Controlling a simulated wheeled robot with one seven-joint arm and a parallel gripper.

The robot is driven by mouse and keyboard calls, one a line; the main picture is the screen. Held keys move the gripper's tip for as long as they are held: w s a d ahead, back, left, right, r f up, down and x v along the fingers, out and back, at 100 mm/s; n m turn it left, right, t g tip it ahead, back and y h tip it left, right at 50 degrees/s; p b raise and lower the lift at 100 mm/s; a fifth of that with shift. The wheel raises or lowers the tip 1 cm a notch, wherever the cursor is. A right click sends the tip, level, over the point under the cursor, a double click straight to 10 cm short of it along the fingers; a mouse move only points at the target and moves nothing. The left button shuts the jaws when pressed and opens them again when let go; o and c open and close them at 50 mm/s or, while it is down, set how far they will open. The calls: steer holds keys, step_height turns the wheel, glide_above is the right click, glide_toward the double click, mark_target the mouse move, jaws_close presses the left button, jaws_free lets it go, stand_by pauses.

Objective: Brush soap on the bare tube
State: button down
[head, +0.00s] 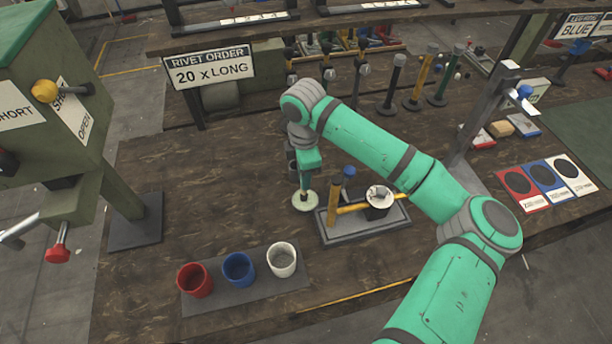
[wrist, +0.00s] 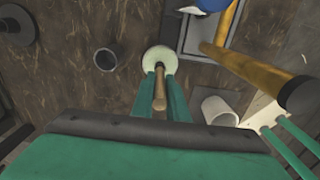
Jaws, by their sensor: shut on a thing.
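My gripper (head: 305,183) points down over the bench and is shut on the brush, whose wooden handle (wrist: 160,90) shows between the green fingers in the wrist view. The brush's lower end is at a pale round soap dish (head: 305,202), also in the wrist view (wrist: 158,56); the bristles are hidden. To the right, a grey tray (head: 338,240) bears a fixture with a yellow tube (head: 352,208) lying across it.
A red cup (head: 194,280), a blue cup (head: 238,269) and a white cup (head: 282,260) stand on a mat in front. A green press (head: 60,130) is at left. Several upright tubes (head: 415,85) stand behind. The bench left of my gripper is clear.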

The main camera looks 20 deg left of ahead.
steer(key=shift+d+f, duration=0.1)
steer(key=shift+f, duration=0.45)
stand_by(1.3)
steer(key=shift+w+r, duration=0.1)
steer(key=shift+r, duration=3.5)
